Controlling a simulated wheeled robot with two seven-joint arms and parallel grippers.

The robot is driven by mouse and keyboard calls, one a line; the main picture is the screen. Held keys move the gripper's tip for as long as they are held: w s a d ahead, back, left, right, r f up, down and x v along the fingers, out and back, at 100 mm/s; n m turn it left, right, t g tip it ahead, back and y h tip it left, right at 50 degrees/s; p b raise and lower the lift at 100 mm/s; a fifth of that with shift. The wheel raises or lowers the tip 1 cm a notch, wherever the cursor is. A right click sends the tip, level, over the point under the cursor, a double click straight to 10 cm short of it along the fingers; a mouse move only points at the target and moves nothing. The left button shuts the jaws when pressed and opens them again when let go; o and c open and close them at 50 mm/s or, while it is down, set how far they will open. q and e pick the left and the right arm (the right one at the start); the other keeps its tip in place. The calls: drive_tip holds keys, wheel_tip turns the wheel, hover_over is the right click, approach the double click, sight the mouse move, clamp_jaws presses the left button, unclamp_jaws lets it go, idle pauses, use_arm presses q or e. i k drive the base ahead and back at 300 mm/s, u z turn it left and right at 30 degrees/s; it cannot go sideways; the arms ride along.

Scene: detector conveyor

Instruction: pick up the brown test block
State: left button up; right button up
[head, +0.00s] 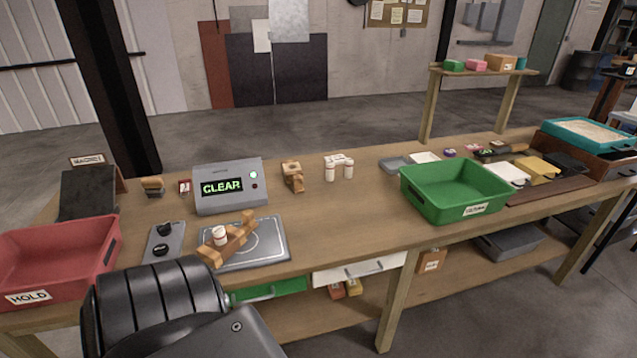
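No thing in view is clearly labelled as the brown test block. A tan-brown wooden piece (235,244) lies slantwise on the grey detector plate (272,252), with a small white bottle (219,236) at it. Another brown wooden piece (292,178) stands right of the detector display (228,186), which reads CLEAR. A small brown block with a dark top (152,187) sits left of the display. I cannot tell which is the test block. Neither gripper is in view; only a dark part of my arm shows at the lower left.
A red HOLD bin (60,258) stands at the left and a green bin (455,190) at right centre. A grey panel with black knobs (163,243) lies left of the plate. White bottles (330,171) stand behind. Bare tabletop lies between plate and green bin.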

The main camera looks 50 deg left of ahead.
sight(214, 256)
drive_tip(key=z, duration=1.1)
drive_tip(key=k, duration=2.1)
drive_tip(key=u, duration=0.4)
